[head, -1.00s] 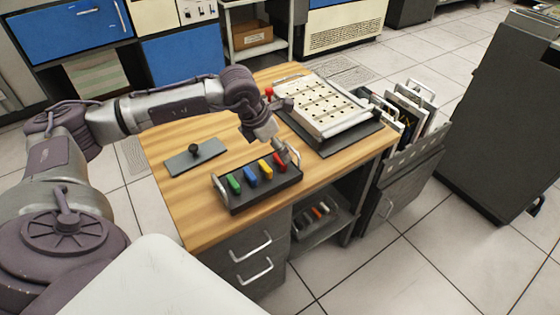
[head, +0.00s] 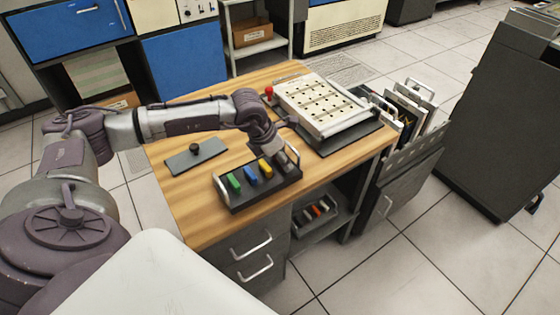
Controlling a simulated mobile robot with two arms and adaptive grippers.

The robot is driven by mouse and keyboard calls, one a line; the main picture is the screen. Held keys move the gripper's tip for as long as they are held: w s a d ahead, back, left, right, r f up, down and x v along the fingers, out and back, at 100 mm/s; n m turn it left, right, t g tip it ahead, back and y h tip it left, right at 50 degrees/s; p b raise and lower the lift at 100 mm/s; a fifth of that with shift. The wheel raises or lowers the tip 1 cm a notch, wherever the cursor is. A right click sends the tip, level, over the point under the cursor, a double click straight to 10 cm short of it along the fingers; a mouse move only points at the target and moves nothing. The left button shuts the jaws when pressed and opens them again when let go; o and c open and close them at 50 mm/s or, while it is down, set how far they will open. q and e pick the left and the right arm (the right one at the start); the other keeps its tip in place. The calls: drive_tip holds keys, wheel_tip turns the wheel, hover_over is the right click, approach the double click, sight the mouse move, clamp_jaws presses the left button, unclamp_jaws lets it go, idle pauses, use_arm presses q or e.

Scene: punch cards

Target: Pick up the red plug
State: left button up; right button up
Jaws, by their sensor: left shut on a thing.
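A black tray (head: 235,207) with silver end handles stands at the front of the wooden desk. It holds a green plug (head: 233,183), a blue plug (head: 251,174) and a yellow plug (head: 265,168) in a row. My left gripper (head: 287,163) reaches down over the right end of this row, where the red plug stands. It is shut on the red plug, which its fingers hide from view. I cannot tell whether the plug is clear of the tray. My right gripper is not in view.
A cream plugboard (head: 322,103) on a dark base stands behind the tray, with a red knob (head: 269,91) at its left. A dark plate with a black knob (head: 195,155) lies left on the desk (head: 180,206). Framed panels stand in a rack (head: 412,155) at the right.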

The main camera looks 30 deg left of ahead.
use_arm(q)
drive_tip(key=shift+r, duration=0.1)
wheel_tip(320, 180, up, 4)
drive_tip(key=shift+f+b, duration=0.1)
drive_tip(key=shift+b, duration=0.35)
drive_tip(key=w+d+r+p, duration=0.1)
drive_tip(key=d+r, duration=1)
drive_tip(key=r, duration=0.1)
drive_tip(key=shift+w+d, duration=0.15)
drive_tip(key=shift+d, duration=0.2)
idle(0.5)
